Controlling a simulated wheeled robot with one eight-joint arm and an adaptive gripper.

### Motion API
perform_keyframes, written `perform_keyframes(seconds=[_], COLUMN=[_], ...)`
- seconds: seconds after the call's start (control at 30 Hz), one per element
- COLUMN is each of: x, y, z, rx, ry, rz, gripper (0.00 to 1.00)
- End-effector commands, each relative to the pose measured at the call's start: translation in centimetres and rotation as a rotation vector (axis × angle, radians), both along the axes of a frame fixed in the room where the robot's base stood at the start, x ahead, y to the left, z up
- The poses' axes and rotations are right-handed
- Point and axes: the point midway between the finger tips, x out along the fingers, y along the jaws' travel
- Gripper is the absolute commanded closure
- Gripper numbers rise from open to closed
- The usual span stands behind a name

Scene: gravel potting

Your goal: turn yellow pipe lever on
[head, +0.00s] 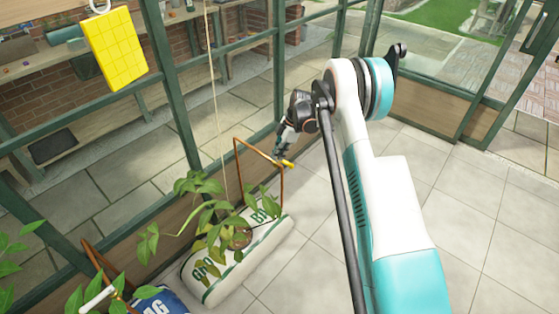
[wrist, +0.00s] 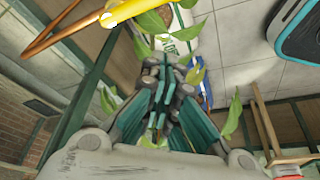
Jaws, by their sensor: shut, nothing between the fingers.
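The yellow lever (head: 285,163) sits on a bent copper pipe (head: 258,144) that rises beside the white bag in the head view. In the wrist view the lever (wrist: 124,11) crosses the top edge, left of the middle, on the copper pipe (wrist: 66,27). My gripper (head: 280,153) is at the lever's upper left in the head view. In the wrist view its fingers (wrist: 164,68) are together and empty, with the lever up and left of them. Whether the fingers touch the lever I cannot tell.
A white bag (head: 206,289) with a leafy plant (head: 215,215) growing from it lies below the pipe. A green-framed glass wall (head: 176,100) stands close behind. A yellow board (head: 113,48) hangs at upper left. Tiled floor (head: 470,215) is clear at right.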

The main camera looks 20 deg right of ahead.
Motion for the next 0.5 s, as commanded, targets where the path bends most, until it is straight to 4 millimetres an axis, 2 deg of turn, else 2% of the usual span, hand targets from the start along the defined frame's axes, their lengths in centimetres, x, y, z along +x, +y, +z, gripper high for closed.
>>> perform_keyframes(seconds=[0.03, 0.2, 0.5], x=[0.2, 0.6, 0.9], y=[-0.3, -1.1, -1.5], z=[1.4, 3.6, 4.7], rx=[0.000, 0.000, 0.000], ry=[0.000, 0.000, 0.000], rz=[0.000, 0.000, 0.000], gripper=[1.00, 1.00, 1.00])
